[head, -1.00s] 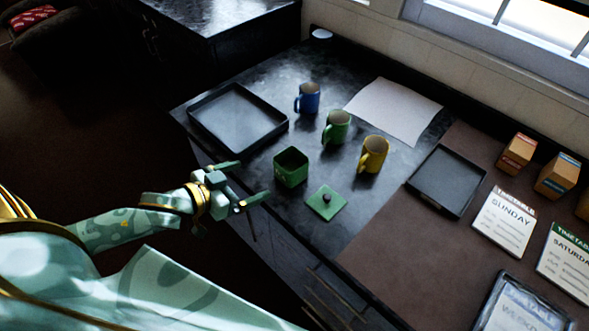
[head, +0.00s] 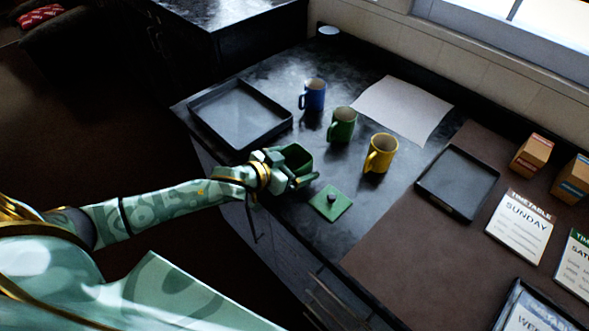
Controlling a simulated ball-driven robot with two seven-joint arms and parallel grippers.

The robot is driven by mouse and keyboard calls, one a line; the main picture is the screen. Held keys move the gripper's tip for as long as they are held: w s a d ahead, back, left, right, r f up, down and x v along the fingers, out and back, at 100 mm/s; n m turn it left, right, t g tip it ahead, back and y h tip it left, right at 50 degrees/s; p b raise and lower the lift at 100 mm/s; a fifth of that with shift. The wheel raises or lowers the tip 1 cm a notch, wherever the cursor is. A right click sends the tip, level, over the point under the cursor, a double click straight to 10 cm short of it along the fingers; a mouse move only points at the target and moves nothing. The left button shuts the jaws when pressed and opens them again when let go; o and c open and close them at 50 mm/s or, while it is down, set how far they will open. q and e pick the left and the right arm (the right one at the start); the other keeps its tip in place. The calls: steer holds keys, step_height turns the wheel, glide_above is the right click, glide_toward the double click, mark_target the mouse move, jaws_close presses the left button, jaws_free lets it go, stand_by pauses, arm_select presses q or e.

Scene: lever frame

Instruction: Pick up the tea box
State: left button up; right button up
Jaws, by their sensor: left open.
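The tea box (head: 298,156) is a small green box with an open top, standing upright near the counter's front edge. Its square green lid with a dark knob (head: 331,201) lies flat beside it on the counter. My left gripper (head: 291,168) is open at the box, with one finger at its near right side. The other finger is largely hidden by the hand, and I cannot tell whether either touches the box. The hand covers the box's lower left part. My right gripper is not in view.
Blue (head: 313,94), green (head: 342,125) and yellow (head: 381,153) mugs stand behind the box. An empty dark tray (head: 205,127) is at the left, another (head: 436,205) at the right. White paper (head: 403,108) lies at the back. The counter between lid and right tray is clear.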

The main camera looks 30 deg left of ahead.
arm_select(q)
steer(key=shift+s+r, duration=0.1)
steer(key=c, duration=1.3)
steer(key=shift+r, duration=0.1)
